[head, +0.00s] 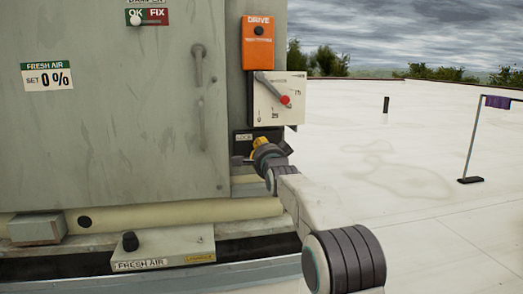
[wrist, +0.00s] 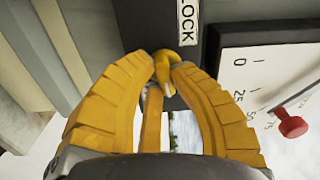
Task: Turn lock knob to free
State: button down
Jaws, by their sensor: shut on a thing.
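The lock knob (wrist: 166,62) is a small yellow handle on a dark plate marked LOCK (wrist: 187,22). Part of the knob is hidden between the fingers. In the head view my gripper (head: 262,145) is in front of the dark LOCK plate (head: 243,138), below the dial panel, and it hides the knob there. I cannot tell which mark the knob points to.
Just above the plate is a white dial panel (head: 298,92) with a red-tipped lever (head: 285,100), close to my gripper. An orange DRIVE box (head: 258,45) is higher up. A FRESH AIR box (head: 165,250) with a black knob sits low left. Open roof lies to the right.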

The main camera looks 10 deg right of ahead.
jog(key=shift+a+r+m, duration=0.1)
jog(key=shift+m, duration=0.7)
jog(key=c, duration=1.1)
grip_release()
jog(key=s, duration=1.2)
